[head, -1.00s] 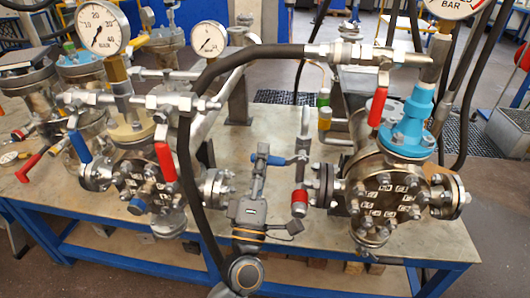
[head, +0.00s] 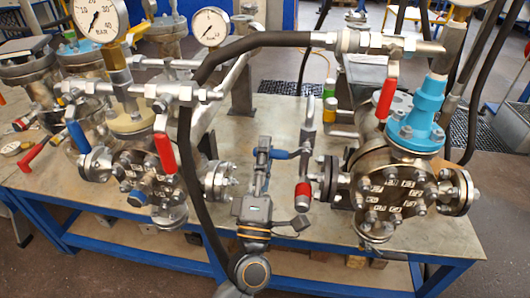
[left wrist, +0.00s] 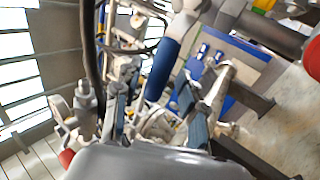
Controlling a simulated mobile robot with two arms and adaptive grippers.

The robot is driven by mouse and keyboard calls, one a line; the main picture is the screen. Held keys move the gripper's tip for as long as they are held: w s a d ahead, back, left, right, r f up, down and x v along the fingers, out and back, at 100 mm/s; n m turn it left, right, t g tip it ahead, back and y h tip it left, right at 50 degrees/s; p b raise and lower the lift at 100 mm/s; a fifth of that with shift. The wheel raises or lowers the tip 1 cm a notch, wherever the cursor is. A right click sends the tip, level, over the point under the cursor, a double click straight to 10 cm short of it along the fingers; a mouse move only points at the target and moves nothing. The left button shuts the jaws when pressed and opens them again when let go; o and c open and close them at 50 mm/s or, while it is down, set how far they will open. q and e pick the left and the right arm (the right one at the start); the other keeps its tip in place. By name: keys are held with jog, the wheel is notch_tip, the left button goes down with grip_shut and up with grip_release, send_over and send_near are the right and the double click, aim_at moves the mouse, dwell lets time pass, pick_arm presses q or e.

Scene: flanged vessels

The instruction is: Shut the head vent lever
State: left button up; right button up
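Several valve levers show, and I cannot tell for certain which is the head vent lever. A blue lever (head: 292,154) sits on an upright pipe between the two vessels, just right of my left gripper (head: 262,150). In the left wrist view, a blue handle (left wrist: 162,70) stands ahead between the two fingers of my left gripper (left wrist: 160,115), which are apart. Nothing is visibly held. Whether the fingers touch the blue lever is unclear. Red levers stand on the right vessel (head: 388,100) and the left vessel (head: 165,152). My right gripper is not in view.
The right flanged vessel (head: 400,198) has a light-blue neck. The left vessel (head: 145,172) carries a pressure gauge (head: 97,18). A black hose (head: 186,150) arches over and runs down left of my left arm. The table (head: 330,238) has a bare front strip.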

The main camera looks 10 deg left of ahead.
pick_arm(q)
jog(key=v, duration=1.2)
jog(key=shift+w+f, duration=0.1)
